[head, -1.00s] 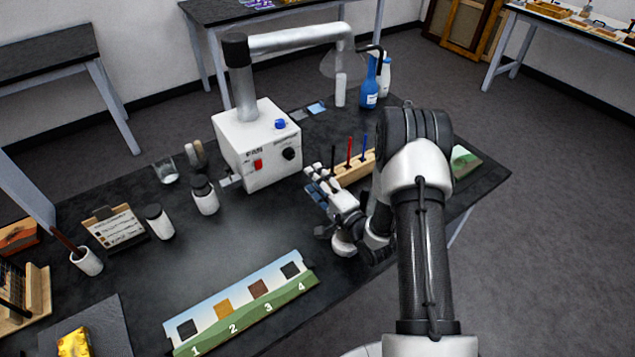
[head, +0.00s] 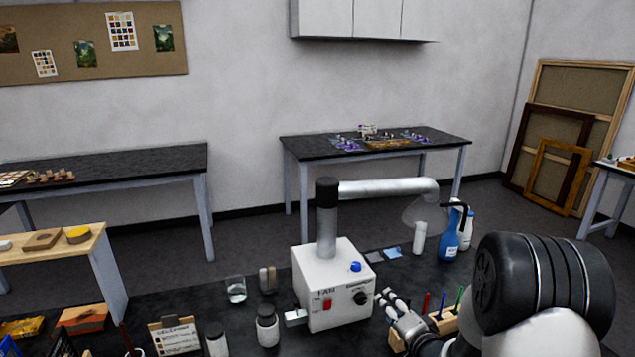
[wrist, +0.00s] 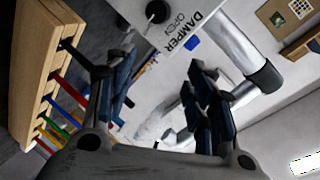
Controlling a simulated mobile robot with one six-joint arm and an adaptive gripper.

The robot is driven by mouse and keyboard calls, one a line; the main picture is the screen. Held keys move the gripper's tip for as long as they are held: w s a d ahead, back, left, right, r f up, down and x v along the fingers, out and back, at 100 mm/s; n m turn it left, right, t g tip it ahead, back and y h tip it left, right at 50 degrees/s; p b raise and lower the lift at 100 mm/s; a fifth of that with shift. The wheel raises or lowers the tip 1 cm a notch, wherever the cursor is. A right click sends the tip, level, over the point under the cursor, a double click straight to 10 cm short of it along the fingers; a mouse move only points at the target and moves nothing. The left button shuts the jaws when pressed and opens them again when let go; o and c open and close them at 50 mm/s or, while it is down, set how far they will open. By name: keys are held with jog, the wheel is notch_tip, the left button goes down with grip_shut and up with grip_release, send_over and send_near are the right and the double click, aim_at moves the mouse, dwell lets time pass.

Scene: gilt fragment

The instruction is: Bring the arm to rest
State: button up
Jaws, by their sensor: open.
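My gripper (head: 397,309) is at the lower right of the head view, in front of the fan box and left of the wooden pen holder. In the wrist view my gripper (wrist: 160,100) has its two dark fingers spread apart, with nothing between them. My arm reaches in from the lower right, and its large black joint hides part of the bench. The white fan box (head: 335,290) has a red switch, a blue button and a black knob. It also shows beyond the fingers in the wrist view (wrist: 165,45).
The wooden holder (head: 447,322) with coloured sticks is close beside my gripper; it also shows at left in the wrist view (wrist: 40,60). A blue bottle (head: 447,240), a glass (head: 236,290) and dark-capped jars (head: 267,328) stand on the bench. A metal duct (head: 390,188) arches above.

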jog(key=s+r+n+g+h, duration=0.4)
jog(key=s+r+n+g, duration=0.1)
jog(key=s+r, duration=0.8)
jog(key=s+a+r+n+g, duration=0.1)
jog(key=s+a+n+g, duration=0.1)
jog(key=s, duration=1)
jog(key=s+a+r+n+g+y, duration=0.1)
jog(key=s+a+n+g, duration=0.2)
jog(key=s, duration=1)
jog(key=shift+s, duration=0.25)
